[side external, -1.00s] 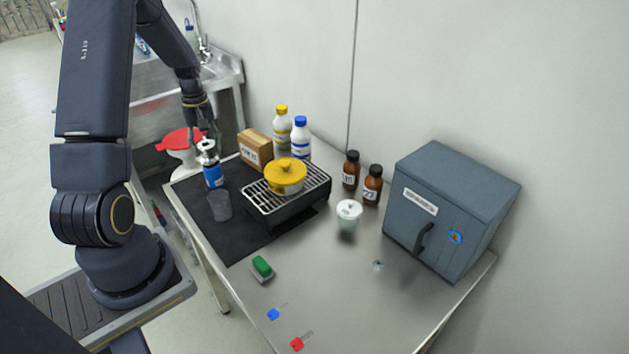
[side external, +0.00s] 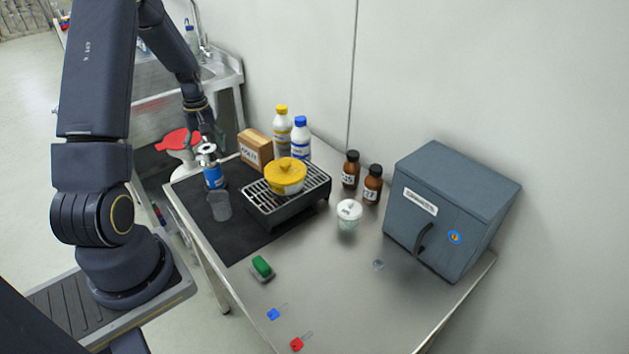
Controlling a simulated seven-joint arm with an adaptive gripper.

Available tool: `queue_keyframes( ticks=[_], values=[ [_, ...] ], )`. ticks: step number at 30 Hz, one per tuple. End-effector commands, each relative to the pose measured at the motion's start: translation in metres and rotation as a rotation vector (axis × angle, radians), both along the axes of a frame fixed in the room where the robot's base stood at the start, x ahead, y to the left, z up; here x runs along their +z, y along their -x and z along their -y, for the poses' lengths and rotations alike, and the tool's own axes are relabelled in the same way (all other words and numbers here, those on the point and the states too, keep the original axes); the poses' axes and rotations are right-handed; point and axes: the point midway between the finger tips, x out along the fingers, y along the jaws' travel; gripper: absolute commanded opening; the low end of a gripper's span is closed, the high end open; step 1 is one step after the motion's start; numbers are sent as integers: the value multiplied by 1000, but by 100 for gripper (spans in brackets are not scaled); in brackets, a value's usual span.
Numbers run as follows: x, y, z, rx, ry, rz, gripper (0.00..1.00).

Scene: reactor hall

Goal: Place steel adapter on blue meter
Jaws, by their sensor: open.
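The blue meter (side external: 213,179) is a blue cylinder with a pale label, standing upright on the black mat at the table's far left. The steel adapter (side external: 207,150) is a shiny metal piece at the top of the meter. It looks seated there, but at this size I cannot tell how exactly it sits. My gripper (side external: 208,138) is open, pointing down just above and behind the adapter. Its fingertips are small and partly hidden, so I cannot tell whether they touch the adapter.
A clear grey beaker (side external: 220,206) stands in front of the meter. A black grill (side external: 262,207) with a yellow pot (side external: 286,177) is to the right. A cardboard box (side external: 254,149) and white bottles (side external: 301,140) stand behind.

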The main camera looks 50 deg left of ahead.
Motion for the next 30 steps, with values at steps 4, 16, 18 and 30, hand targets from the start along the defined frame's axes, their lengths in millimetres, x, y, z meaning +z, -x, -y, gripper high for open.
queue_keyframes(
  ticks=[4,16,18,30],
  values=[
    [15,-1,-1,0,-4,3,77],
    [100,-1,0,-1,-4,3,77],
    [110,0,-1,0,-4,3,77],
    [196,-27,121,-405,-101,115,77]
  ],
)
